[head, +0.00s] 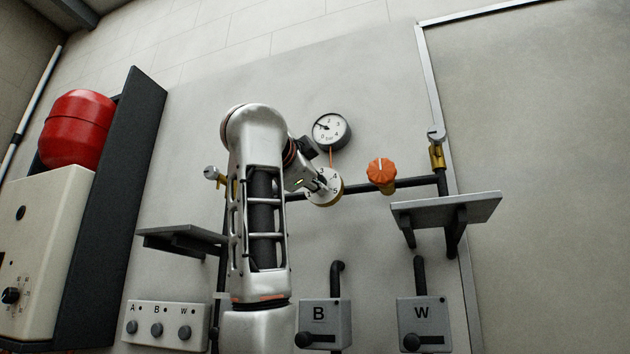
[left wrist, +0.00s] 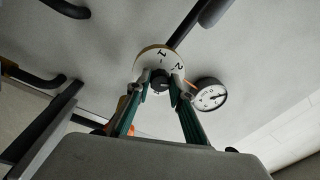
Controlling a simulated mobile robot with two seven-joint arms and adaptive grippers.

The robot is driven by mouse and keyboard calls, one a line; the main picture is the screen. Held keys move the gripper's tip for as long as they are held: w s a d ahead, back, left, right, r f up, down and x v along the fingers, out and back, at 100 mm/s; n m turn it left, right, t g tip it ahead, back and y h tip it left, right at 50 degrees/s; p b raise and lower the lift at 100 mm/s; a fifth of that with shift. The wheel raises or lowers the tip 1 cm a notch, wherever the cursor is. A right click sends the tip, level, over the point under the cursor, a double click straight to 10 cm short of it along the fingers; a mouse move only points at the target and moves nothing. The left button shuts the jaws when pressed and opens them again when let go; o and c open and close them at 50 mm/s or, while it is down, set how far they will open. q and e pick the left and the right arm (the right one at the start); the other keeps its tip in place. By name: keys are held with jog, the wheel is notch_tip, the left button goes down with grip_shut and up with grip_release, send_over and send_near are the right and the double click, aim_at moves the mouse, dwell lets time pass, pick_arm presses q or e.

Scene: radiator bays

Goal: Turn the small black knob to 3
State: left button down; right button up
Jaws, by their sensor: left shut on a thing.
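A round white dial (head: 331,196) with black numerals sits on the wall pipe, partly hidden behind my left gripper (head: 318,183). In the left wrist view the dial (left wrist: 150,56) shows 1 and 2. The small black knob (left wrist: 160,81) is at its middle. My left gripper (left wrist: 161,87) has its green fingers on either side of the knob, shut on it. The knob's pointer is too small to read. My right gripper is in neither view.
A pressure gauge (head: 331,131) is just above the dial, and an orange knob (head: 381,171) is to its right. Two wall shelves (head: 445,208) (head: 180,238) flank the pipe. Boxes marked B (head: 318,314) and W (head: 421,312) are below. A beige unit with a black knob (head: 11,295) is at left.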

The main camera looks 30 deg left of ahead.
pick_arm(q)
jog(key=m, duration=0.5)
jog(key=shift+r+m+h, duration=0.1)
jog(key=shift+m+h, duration=0.2)
jog(key=shift+h, duration=0.1)
jog(key=shift+m, duration=0.3)
jog(key=c, duration=1.8)
grip_release()
jog(key=shift+s, duration=0.15)
jog(key=v, duration=1.2)
